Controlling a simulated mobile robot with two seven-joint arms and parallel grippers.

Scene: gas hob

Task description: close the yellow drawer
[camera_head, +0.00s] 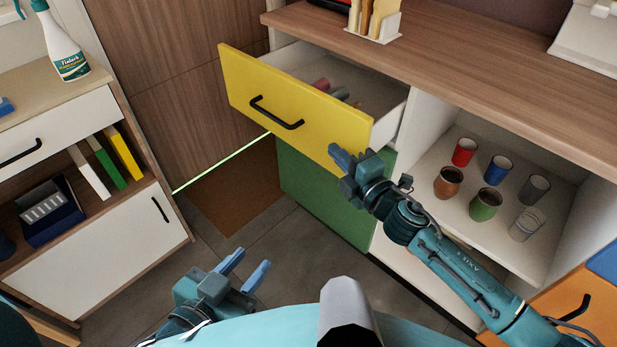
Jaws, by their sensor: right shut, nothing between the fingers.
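The yellow drawer (291,100) stands pulled out of the wooden-topped cabinet, with a black handle (276,113) on its yellow front. A few small items lie inside it. My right gripper (345,158) is shut and empty at the lower right corner of the yellow front; whether it touches the front I cannot tell. My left gripper (247,268) is open and empty, low over the floor, well apart from the drawer.
A green panel (322,193) lies below the drawer. An open shelf (458,217) with several cups is to its right. A wooden shelf unit (147,177) with books and a spray bottle (58,45) stands at left.

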